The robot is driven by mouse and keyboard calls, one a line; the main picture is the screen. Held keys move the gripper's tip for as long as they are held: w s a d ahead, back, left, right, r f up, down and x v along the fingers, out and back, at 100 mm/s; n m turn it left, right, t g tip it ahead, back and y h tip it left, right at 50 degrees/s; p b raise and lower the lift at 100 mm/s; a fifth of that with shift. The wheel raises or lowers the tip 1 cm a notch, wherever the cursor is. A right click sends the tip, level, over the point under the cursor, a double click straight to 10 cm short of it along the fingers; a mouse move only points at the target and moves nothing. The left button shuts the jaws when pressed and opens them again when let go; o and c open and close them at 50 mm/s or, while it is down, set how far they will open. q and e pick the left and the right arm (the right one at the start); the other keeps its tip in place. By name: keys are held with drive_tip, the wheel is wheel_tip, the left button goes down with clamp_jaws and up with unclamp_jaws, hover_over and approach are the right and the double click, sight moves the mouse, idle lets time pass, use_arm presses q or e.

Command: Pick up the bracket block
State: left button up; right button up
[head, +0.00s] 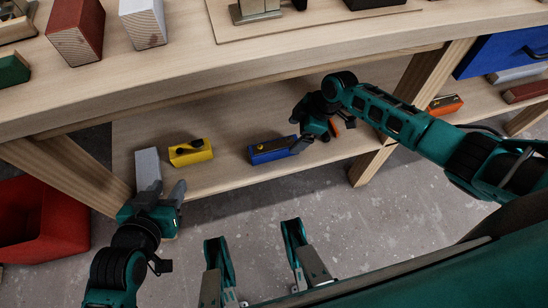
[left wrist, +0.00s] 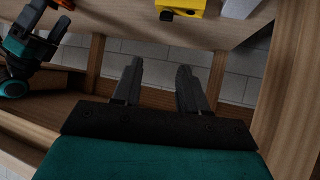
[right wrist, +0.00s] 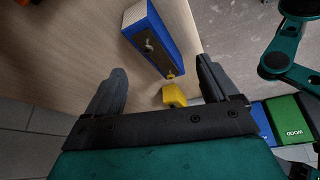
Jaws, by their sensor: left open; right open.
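Which block is the bracket block I cannot tell. A blue block (head: 272,150) with a dark and yellow fitting on top lies on the lower shelf; it also shows in the right wrist view (right wrist: 158,40). A yellow block (head: 190,152) with a black fitting lies left of it. My right gripper (head: 308,138) is open at the right end of the blue block; whether they touch is unclear. In the right wrist view the jaws (right wrist: 162,75) stand short of the blue block. My left gripper (head: 158,192) is open at the shelf's front edge, below the yellow block (left wrist: 182,7).
A light grey block (head: 147,166) stands just behind my left gripper. An orange block (head: 444,104) lies on the shelf (head: 225,125) at right. The workbench top (head: 180,85) overhangs it. A red bin (head: 45,220) stands at left. Wooden legs (head: 65,172) flank the shelf.

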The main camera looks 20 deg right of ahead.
sight(288, 140)
drive_tip(key=shift+w+d+f, duration=0.2)
drive_tip(key=shift+w+d, duration=0.1)
drive_tip(key=shift+d, duration=0.1)
drive_tip(key=shift+w+f+b, duration=0.1)
drive_tip(key=shift+f+b, duration=0.15)
drive_tip(key=shift+b, duration=0.1)
drive_tip(key=b+x, duration=0.1)
drive_tip(key=x, duration=0.2)
drive_tip(key=b+x, duration=0.2)
drive_tip(key=x, duration=0.1)
drive_tip(key=shift+w+f, duration=0.2)
drive_tip(key=shift+w, duration=0.05)
drive_tip(key=shift+a+f, duration=0.1)
drive_tip(key=shift+f, duration=0.05)
use_arm(q)
drive_tip(key=shift+w+d+f+h, duration=0.15)
drive_tip(key=shift+d+f, duration=0.2)
drive_tip(key=shift+f, duration=0.15)
drive_tip(key=shift+w+d+f+h, duration=0.1)
drive_tip(key=shift+d+f+h, duration=0.05)
drive_tip(key=shift+d+f, duration=0.25)
use_arm(e)
drive_tip(key=shift+c, duration=0.2)
drive_tip(key=c, duration=1.4)
use_arm(q)
drive_tip(key=shift+a+f, duration=0.15)
drive_tip(key=shift+a, duration=0.05)
use_arm(e)
drive_tip(key=shift+c, duration=0.2)
